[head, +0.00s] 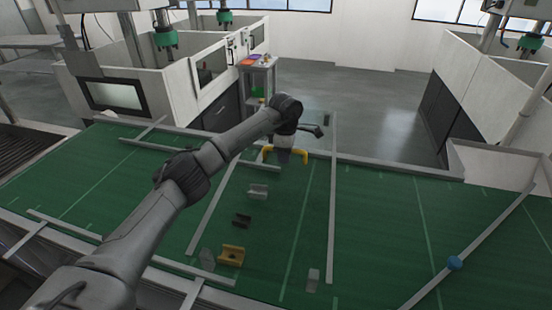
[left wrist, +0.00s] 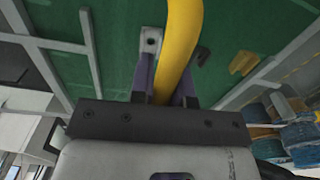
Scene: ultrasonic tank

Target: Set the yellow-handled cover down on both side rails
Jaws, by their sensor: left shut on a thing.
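My left gripper (head: 284,156) is shut on the yellow handle (head: 304,157) of the cover, near the far edge of the green table. In the left wrist view, the yellow handle (left wrist: 181,40) runs between the two fingers of my left gripper (left wrist: 165,90). The cover's panel cannot be clearly made out, so I cannot tell whether it touches anything. Two long grey strips that look like the side rails stand below: the left rail (head: 208,215) and the right rail (head: 332,220). My right gripper is not in view.
Between the rails lie a grey notched block (head: 257,191), a dark brown block (head: 242,220) and a yellow bracket (head: 231,255). A small grey block (head: 313,280) stands near the front.

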